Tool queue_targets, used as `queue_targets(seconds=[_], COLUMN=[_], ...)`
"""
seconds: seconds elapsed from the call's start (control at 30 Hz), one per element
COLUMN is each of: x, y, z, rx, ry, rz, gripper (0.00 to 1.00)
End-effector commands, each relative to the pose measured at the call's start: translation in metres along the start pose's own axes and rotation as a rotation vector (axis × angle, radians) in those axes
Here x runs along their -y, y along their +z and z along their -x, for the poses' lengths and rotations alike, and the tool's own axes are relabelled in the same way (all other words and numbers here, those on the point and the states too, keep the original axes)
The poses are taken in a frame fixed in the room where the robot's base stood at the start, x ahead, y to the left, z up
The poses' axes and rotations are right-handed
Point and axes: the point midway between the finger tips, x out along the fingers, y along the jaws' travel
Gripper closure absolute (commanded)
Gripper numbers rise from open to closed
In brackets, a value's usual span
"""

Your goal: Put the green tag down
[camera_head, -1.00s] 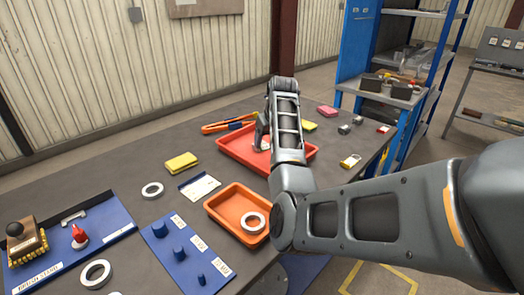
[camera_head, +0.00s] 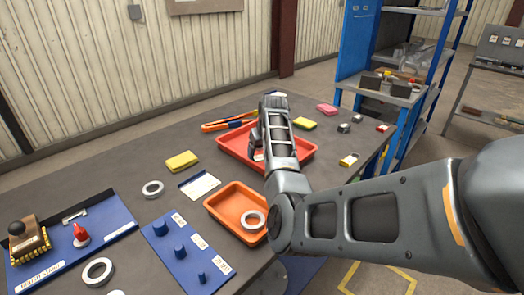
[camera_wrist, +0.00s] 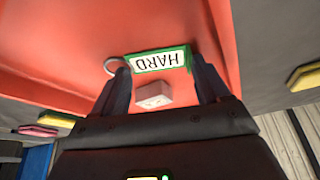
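The green tag (camera_wrist: 158,60) has a white face reading "HARD", upside down in the wrist view. It is over the red tray's floor, just beyond and between my fingertips; I cannot tell for sure whether it rests flat. A small pale block (camera_wrist: 153,95) shows between the fingers, on the near side of the tag. My gripper (camera_wrist: 160,75) has its fingers apart, with a visible gap beside the block. In the head view my gripper (camera_head: 258,145) is low inside the red tray (camera_head: 305,154), and my arm hides the tag.
An orange tray (camera_head: 222,214) with a white ring stands in front of the red tray. Orange-handled pliers (camera_head: 225,124) lie behind the red tray.

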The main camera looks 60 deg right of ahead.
Motion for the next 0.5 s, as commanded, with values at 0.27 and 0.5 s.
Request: queue_targets(seconds=[0.27,0.5], x=[0.0,-0.001], y=[0.0,-0.002], z=[0.001,0.019], rx=[0.0,-0.004], ry=[0.0,0.002], rz=[0.0,-0.001], gripper=[0.17,0.17])
